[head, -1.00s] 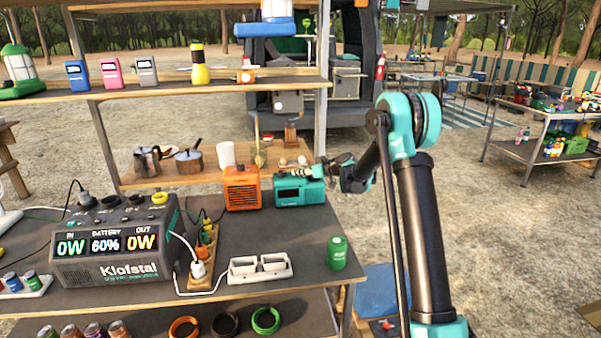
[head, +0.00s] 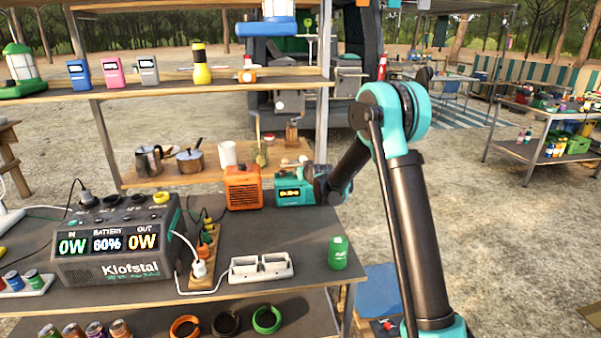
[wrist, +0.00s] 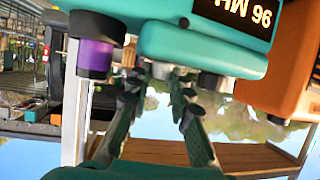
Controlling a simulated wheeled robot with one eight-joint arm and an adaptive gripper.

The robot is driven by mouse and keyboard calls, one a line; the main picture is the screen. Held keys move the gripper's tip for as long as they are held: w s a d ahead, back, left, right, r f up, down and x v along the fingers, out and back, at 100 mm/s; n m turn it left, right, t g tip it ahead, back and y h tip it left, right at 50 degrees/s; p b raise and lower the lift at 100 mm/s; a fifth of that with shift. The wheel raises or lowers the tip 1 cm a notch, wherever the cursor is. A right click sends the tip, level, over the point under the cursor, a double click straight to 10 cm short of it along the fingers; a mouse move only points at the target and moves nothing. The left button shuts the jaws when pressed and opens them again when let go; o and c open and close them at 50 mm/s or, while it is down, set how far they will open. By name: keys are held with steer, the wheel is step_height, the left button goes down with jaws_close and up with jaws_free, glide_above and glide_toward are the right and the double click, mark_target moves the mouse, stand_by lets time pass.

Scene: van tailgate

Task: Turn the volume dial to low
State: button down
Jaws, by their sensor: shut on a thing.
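The teal radio (head: 288,193) stands on the table beside the orange one, its small display lit yellow. In the wrist view the radio (wrist: 160,42) appears upside down, with part of "96 MHz" legible. My gripper (wrist: 163,73) reaches its knob edge, and its dark fingers are shut on a radio dial that they mostly hide. I cannot read that dial's label or setting.
The orange radio (head: 243,187) stands close at the left. A green can (head: 338,253) and a white two-part tray (head: 260,268) are nearer the front. A shelf with a pot (head: 190,161) and jars is behind. In the wrist view a black part with a purple end (wrist: 95,56) is close by.

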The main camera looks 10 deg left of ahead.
steer(key=shift+a+m+t+h, duration=0.2)
steer(key=shift+m+t+h, duration=0.1)
steer(key=shift+m+h, duration=0.9)
steer(key=shift+a+m+t+h, duration=0.15)
steer(key=shift+m+t+h, duration=0.15)
steer(key=shift+m+h, duration=1.2)
steer(key=shift+h, duration=0.5)
steer(key=shift+s, duration=0.1)
steer(key=c, duration=1.6)
jaws_free()
steer(key=shift+f, duration=0.1)
steer(key=shift+c, duration=0.2)
steer(key=v, duration=1.2)
